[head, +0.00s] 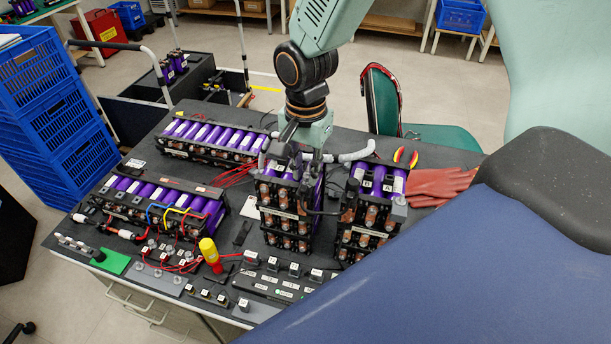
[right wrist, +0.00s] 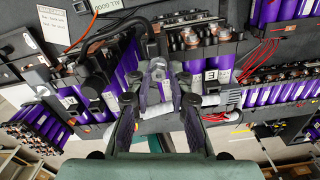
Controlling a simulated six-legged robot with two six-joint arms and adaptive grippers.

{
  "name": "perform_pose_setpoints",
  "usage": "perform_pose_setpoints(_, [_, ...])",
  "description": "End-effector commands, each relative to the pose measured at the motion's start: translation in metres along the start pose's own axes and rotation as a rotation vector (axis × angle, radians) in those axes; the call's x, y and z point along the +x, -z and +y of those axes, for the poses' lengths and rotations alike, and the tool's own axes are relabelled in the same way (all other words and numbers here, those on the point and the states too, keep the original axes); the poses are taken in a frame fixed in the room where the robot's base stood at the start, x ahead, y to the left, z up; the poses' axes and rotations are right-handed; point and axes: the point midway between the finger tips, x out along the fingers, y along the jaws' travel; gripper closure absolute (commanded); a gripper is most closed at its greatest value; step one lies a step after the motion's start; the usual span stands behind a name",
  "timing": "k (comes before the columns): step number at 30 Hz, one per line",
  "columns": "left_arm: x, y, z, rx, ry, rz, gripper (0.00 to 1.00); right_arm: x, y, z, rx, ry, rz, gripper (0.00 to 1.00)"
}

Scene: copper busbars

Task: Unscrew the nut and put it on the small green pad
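The small green pad (head: 114,262) lies at the front left corner of the dark bench, with nothing visible on it. My right gripper (head: 294,168) points down at the top of the middle upright battery module (head: 287,215). In the right wrist view, my right gripper's fingers (right wrist: 160,98) stand apart, with a purple cell and a grey metal terminal (right wrist: 158,74) showing between them. I cannot make out the nut there, and cannot tell whether the fingertips touch anything. In the head view the gripper hides the module's top. My left gripper is not in view.
Another upright module (head: 368,215) stands close on the right. Two long purple-cell packs (head: 215,138) lie to the left. Red gloves (head: 440,185) lie at the right. Blue crates (head: 50,110) stand beside the bench.

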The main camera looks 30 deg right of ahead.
Motion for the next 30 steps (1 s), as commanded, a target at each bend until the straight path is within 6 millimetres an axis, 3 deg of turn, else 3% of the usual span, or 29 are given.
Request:
perform_pose_setpoints(6, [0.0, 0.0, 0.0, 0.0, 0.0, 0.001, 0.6, 0.0, 0.001, -0.001, 0.0, 0.003, 0.001, 1.0])
perform_pose_setpoints(17, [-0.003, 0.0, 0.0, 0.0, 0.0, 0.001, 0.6, -0.001, 0.0, 0.0, -0.018, 0.001, 0.0, 1.0])
perform_pose_setpoints(30, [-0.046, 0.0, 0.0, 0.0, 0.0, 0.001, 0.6, -0.005, -0.001, 0.001, -0.49, -0.002, -0.003, 1.0])
